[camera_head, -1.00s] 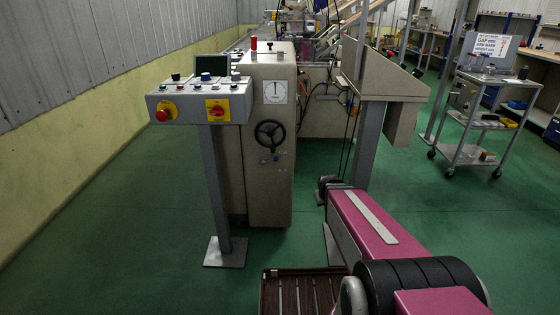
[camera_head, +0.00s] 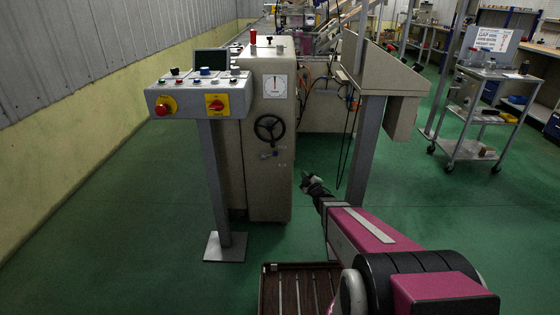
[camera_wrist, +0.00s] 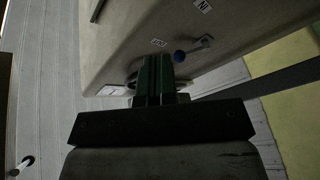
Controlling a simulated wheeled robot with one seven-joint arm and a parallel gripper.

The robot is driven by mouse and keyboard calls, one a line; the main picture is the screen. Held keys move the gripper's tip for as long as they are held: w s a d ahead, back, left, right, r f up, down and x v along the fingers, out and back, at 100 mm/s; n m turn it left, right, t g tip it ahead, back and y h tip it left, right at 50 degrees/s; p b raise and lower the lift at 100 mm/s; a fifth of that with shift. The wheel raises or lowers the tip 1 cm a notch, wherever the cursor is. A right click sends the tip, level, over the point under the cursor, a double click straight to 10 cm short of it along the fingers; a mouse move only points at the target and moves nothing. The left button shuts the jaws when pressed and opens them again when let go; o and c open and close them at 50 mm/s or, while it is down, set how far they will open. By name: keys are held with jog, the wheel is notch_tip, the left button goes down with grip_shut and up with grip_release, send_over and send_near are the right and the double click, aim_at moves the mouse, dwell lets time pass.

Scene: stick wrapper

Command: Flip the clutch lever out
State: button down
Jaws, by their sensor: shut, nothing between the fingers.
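The handwheel (camera_head: 270,129) is above the lever; its rim shows partly behind my fingers in the wrist view. A control panel (camera_head: 200,100) on a post stands left of the cabinet (camera_head: 270,195). A grey post (camera_head: 366,150) and hanging cables are on the right. Green floor lies clear around.

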jog(key=s+a+f+n+y, duration=0.1)
jog(key=a+n+y, duration=0.2)
jog(key=n+y, duration=0.3)
jog(key=y, duration=0.1)
send_near(275, 153)
jog(key=w+f+x, duration=0.1)
jog(key=x, duration=0.5)
jog(key=shift+r+g, duration=0.1)
jog(key=shift+g, duration=0.2)
jog(key=shift+n, duration=0.3)
jog(key=shift+a+r+n+g, duration=0.2)
jog(key=shift+r+n+g, duration=0.65)
jog(key=shift+n+g, duration=0.05)
jog(key=shift+a+r, duration=0.25)
jog(key=shift+r, duration=0.2)
